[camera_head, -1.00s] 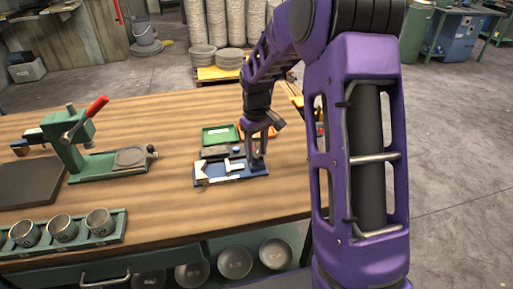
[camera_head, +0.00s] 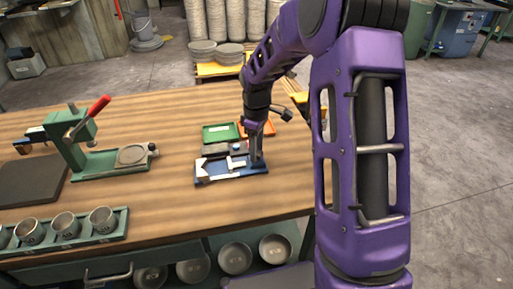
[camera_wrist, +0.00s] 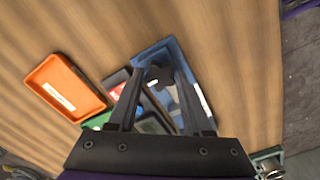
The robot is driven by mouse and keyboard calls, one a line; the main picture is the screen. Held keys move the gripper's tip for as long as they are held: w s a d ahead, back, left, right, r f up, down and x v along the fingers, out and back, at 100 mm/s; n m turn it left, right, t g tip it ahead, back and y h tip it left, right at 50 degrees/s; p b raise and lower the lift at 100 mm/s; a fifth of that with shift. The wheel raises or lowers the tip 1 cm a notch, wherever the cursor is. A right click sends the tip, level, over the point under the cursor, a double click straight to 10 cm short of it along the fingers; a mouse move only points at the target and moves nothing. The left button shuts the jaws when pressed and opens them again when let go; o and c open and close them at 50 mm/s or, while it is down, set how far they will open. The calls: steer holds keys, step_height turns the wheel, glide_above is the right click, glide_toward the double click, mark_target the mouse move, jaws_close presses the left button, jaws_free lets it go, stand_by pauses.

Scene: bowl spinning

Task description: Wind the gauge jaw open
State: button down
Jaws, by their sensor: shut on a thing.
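The gauge is a small blue-based fixture (camera_head: 215,178) with pale metal parts on top, lying on the wooden bench. Its blue base also shows in the wrist view (camera_wrist: 158,50), partly behind the fingers. My gripper (camera_head: 257,162) points down at the right end of the gauge. In the wrist view, my gripper (camera_wrist: 161,76) has its fingers on either side of a dark lobed knob (camera_wrist: 158,74) on the gauge and is shut on it. The pale jaw parts (camera_head: 237,162) lie left of the gripper; their exact gap is too small to tell.
A green tray (camera_head: 220,133) and an orange tray (camera_wrist: 65,88) lie behind the gauge. A green lever press (camera_head: 85,143) stands to the left. A rack of metal cups (camera_head: 68,228) lines the front left. Bare bench lies left of the gauge.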

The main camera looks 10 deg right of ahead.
stand_by(0.3)
steer(key=shift+c, duration=1.6)
jaws_free()
steer(key=shift+r, duration=0.15)
step_height(320, 180, up, 17)
steer(key=shift+r, duration=0.15)
